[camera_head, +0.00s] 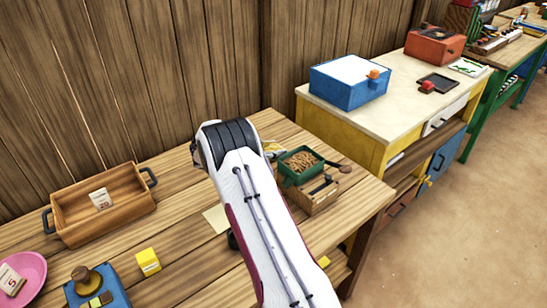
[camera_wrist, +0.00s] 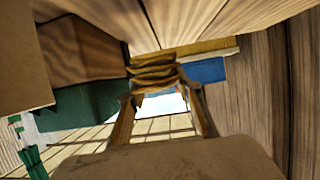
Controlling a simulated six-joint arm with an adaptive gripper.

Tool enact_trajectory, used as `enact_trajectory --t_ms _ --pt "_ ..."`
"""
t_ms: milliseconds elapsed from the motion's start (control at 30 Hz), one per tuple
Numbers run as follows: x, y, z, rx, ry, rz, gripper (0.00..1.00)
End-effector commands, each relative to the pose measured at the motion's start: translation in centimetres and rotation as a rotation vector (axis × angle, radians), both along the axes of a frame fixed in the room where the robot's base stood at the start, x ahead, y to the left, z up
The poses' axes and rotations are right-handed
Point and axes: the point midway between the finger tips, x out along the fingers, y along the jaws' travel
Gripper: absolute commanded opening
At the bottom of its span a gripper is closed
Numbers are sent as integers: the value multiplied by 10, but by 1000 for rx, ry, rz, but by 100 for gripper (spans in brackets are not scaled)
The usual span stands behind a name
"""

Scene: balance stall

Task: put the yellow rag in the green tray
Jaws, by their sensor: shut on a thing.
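The yellow rag (camera_wrist: 154,73) is folded and pinched between the fingertips of my gripper (camera_wrist: 165,92) in the wrist view. In the head view my own arm hides the gripper; a small yellow patch, likely the rag (camera_head: 273,147), shows just right of the arm. A green tray-like container (camera_head: 287,178) holding brown pieces stands right of the arm on the wooden table. A dark green surface, likely its side (camera_wrist: 85,108), shows left of the fingers in the wrist view. The rag looks apart from it.
A wooden box (camera_head: 318,200) stands by the green container, with a dark spoon-like thing (camera_head: 338,166) beside it. A blue box (camera_head: 345,90) stands on the cabinet behind right.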

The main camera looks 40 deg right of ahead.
Motion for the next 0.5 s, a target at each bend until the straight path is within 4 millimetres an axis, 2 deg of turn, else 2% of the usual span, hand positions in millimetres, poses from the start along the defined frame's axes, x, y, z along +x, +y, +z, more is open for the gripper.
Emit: enact_trajectory --t_ms 200,500 --pt "0 0 27 0 -2 -1 13" --pt "0 0 37 0 0 -1 13"
